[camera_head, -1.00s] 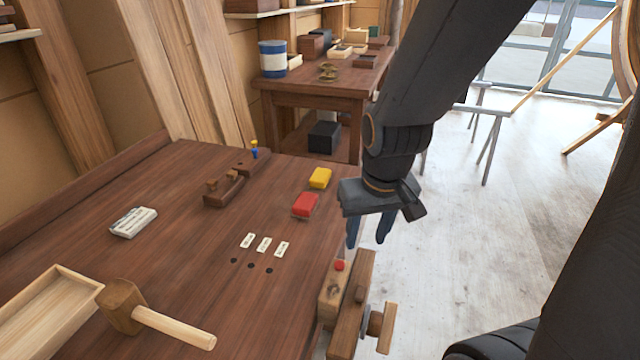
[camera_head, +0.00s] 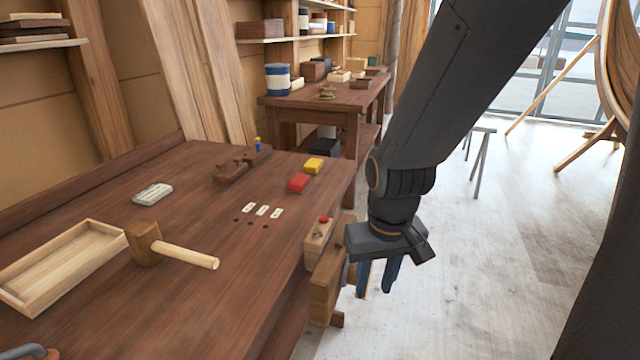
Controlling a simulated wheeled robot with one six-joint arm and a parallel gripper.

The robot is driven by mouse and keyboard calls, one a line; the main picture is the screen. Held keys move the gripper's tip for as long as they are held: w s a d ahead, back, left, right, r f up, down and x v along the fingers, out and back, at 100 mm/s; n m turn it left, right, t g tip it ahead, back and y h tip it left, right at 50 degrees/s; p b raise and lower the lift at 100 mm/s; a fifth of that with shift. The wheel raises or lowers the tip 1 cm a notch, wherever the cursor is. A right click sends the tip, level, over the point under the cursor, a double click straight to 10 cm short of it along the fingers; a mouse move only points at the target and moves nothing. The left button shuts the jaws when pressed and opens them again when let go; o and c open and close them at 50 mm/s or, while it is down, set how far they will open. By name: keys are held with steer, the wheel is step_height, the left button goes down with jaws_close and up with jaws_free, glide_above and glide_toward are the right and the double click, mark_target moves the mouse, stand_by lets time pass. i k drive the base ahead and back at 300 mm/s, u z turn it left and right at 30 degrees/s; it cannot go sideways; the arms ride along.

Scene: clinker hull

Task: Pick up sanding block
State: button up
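No block is clearly marked as the sanding block. A red block (camera_head: 299,183) and a yellow block (camera_head: 314,166) lie close together near the bench's right edge. A pale grey block (camera_head: 152,193) with dark markings lies on the left part of the workbench (camera_head: 190,300). I cannot tell which of them is the sanding block. My gripper (camera_head: 377,277) points down beside the wooden vise, off the bench's right edge. Its two blue fingers stand apart with nothing seen between them. It is to the right of all these blocks and touches none.
A mallet (camera_head: 185,254) and a shallow wooden tray (camera_head: 62,268) are at the front left. A wooden plane (camera_head: 230,171) lies at the back. The vise (camera_head: 326,282) juts from the right edge. Three small labels lie mid-bench. A second table (camera_head: 340,95) stands behind. The floor at right is open.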

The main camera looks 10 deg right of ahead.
mark_target(313, 166)
steer(key=u, duration=0.3)
steer(key=k, duration=0.2)
steer(key=z, duration=1)
steer(key=i, duration=1.5)
steer(key=u, duration=0.85)
steer(key=i, duration=0.35)
steer(key=u, duration=2.45)
steer(key=k, duration=0.65)
steer(key=z, duration=0.05)
